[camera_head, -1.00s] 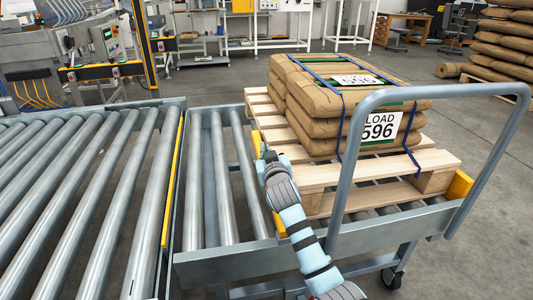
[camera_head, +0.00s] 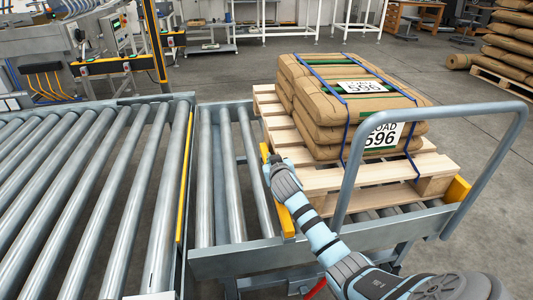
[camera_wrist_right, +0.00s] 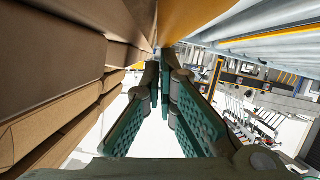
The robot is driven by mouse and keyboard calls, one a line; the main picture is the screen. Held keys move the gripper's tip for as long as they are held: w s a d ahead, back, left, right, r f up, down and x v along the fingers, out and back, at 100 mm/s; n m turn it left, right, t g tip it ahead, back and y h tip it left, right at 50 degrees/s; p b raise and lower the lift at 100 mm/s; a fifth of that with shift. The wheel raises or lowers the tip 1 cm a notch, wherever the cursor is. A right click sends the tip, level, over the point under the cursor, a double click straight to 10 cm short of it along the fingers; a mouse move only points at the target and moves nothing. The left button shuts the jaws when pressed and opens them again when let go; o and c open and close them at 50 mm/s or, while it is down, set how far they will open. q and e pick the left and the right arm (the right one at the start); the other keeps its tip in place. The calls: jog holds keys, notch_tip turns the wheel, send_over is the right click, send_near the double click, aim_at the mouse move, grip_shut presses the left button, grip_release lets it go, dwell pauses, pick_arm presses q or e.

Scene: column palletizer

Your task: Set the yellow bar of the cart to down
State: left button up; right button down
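The yellow bar (camera_head: 288,222) runs along the conveyor-facing left edge of the cart (camera_head: 230,260), beside the pallet. It stands above the rollers there. My right gripper (camera_head: 271,163) is at the bar's middle to far part and hides some of it. In the right wrist view the bar (camera_wrist_right: 190,18) shows as a yellow surface just beyond the fingertips (camera_wrist_right: 160,70). The fingers are close together with a narrow gap. I cannot tell whether they touch or grip the bar. My left gripper is not in view.
A wooden pallet (camera_head: 350,179) with strapped brown sacks (camera_head: 310,95) sits on the cart, close to my right gripper. The cart's grey handle (camera_head: 432,115) arches at right. A roller conveyor (camera_head: 85,200) with a yellow edge strip stands at left. Open floor lies at right.

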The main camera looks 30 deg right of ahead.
notch_tip(320, 180, up, 5)
jog(key=p, duration=0.5)
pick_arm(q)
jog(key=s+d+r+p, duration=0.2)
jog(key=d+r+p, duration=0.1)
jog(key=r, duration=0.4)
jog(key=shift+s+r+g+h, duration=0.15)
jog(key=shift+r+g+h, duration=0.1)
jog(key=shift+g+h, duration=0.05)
pick_arm(e)
jog(key=s+a+r, duration=0.1)
jog(key=s+a, duration=0.4)
jog(key=s, duration=0.3)
jog(key=shift+s+r, duration=0.2)
